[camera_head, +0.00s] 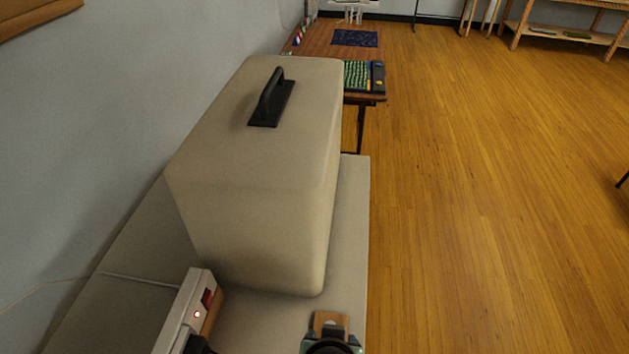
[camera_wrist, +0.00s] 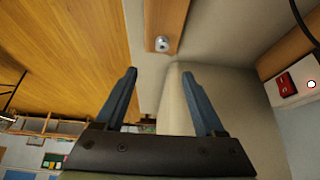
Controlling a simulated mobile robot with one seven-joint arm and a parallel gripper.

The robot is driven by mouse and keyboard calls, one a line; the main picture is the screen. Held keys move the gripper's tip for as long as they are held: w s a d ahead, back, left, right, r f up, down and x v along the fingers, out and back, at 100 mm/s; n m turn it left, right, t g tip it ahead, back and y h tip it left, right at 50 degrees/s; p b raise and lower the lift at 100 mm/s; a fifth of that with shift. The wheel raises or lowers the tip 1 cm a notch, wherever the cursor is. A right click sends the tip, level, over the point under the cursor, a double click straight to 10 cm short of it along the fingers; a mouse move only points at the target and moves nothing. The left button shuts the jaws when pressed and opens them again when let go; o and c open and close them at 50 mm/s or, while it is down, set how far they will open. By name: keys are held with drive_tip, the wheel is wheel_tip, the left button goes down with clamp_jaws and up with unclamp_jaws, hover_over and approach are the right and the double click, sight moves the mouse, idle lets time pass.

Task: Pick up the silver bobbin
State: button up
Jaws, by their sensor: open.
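The silver bobbin (camera_wrist: 162,43) is a small metallic cylinder with a dark hole in its end. In the wrist view it sits at the end of a narrow wooden piece (camera_wrist: 166,14), beyond my fingertips. My gripper (camera_wrist: 159,73) is open, with its two blue-grey fingers apart and nothing between them. The bobbin shows in line with the gap between them.
A large cream case (camera_head: 255,170) with a black handle (camera_head: 272,98) stands on the pale table (camera_head: 350,215) just behind. A white device with a red switch (camera_head: 190,305) stands to the left. A brown table (camera_head: 330,45) with craft items is farther back. The wooden floor at right is open.

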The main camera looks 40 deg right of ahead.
drive_tip(key=x, duration=0.6)
drive_tip(key=shift+s+f+b, duration=0.15)
drive_tip(key=shift+f+b, duration=0.2)
drive_tip(key=shift+b, duration=0.05)
drive_tip(key=shift+a+x, duration=0.1)
drive_tip(key=shift+x, duration=1.45)
drive_tip(key=shift+a+x, duration=0.15)
drive_tip(key=shift+x, duration=1.4)
clamp_jaws()
